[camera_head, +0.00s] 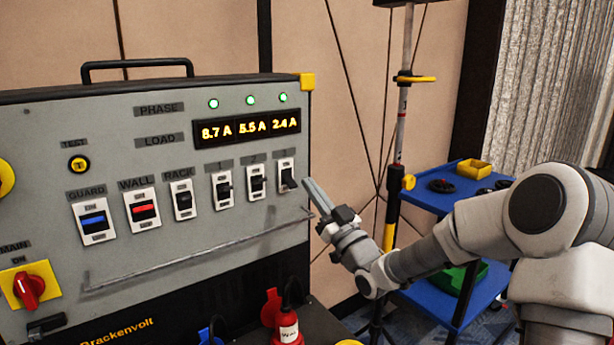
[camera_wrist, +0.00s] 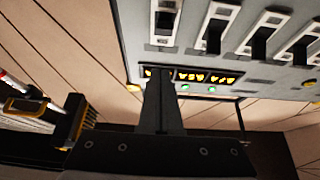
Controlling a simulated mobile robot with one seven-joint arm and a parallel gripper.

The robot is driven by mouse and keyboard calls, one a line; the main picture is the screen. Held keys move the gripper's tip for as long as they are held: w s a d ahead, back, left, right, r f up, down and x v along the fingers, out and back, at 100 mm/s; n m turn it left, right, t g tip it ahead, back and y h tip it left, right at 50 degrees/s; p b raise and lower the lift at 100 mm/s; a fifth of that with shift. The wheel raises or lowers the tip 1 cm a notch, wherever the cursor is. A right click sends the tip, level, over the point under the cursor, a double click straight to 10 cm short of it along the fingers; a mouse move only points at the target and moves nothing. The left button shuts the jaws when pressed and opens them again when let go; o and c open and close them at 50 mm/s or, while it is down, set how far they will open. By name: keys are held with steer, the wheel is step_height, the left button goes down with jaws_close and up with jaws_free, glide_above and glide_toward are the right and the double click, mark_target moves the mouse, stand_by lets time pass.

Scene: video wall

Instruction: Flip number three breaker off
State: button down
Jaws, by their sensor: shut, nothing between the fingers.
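The number three breaker (camera_head: 287,176) is the rightmost white-plated switch in the row on the grey panel; its label is too small to read surely. Its black lever sticks out, and I cannot tell its on/off position for certain. In the wrist view, the nearest switch, at the left, appears to be the same breaker (camera_wrist: 165,22). My gripper (camera_head: 307,183) is shut and empty, its fingertips just right of that breaker near the panel's right edge. Whether they touch the panel is unclear. The shut fingers also show in the wrist view (camera_wrist: 161,85).
Breakers one (camera_head: 223,190) and two (camera_head: 256,182) sit close to the left. Three green lamps are lit above a load display (camera_head: 250,127) reading 8.7, 5.5 and 2.4 A. A rail (camera_head: 190,252) runs below the switches. A blue cart (camera_head: 430,198) stands behind my arm.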

steer(key=s+f, duration=0.1)
steer(key=s+d+f, duration=0.2)
steer(key=f, duration=0.1)
steer(key=shift+s+f, duration=0.1)
